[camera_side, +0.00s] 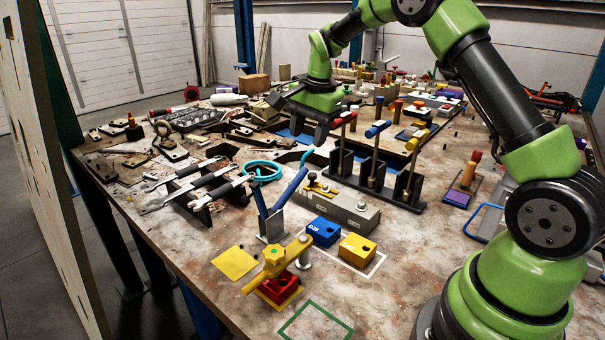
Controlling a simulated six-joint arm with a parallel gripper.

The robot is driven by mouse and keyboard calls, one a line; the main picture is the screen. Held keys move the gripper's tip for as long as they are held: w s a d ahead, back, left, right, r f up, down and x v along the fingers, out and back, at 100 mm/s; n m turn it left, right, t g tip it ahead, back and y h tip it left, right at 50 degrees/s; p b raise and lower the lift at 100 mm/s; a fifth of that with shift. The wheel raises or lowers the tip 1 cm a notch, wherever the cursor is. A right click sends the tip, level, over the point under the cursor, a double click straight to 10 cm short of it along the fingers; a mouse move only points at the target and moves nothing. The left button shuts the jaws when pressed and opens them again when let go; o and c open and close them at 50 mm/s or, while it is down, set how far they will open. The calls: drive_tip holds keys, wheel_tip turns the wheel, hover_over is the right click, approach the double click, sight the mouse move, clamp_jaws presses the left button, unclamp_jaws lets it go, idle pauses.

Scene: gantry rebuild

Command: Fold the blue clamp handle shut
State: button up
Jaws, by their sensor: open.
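The blue clamp (291,187) stands near the middle of the table. Its long blue handle slants up to the right from a grey bracket, and a second blue bar rises to the left, so the two form an open V. My gripper (276,101) is open over the far part of the table, up and behind the clamp in the picture. It is well apart from the handle. Its fingertips are small and dark here, and I cannot make out anything between them.
A grey block (345,208) with a yellow clamp lies right of the handle. A black rack (374,180) of upright hammers stands beyond it. Blue (324,231) and yellow (357,248) blocks, and a yellow-handled red fixture (279,286), are in front. A teal coil (262,170) lies behind.

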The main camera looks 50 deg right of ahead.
sight(303, 170)
drive_tip(key=f, duration=0.3)
drive_tip(key=w+f, duration=0.1)
drive_tip(key=f, duration=0.3)
drive_tip(key=w+f, duration=0.1)
drive_tip(key=f, duration=0.2)
drive_tip(key=shift+d+f, duration=0.15)
drive_tip(key=shift+f, duration=0.25)
clamp_jaws()
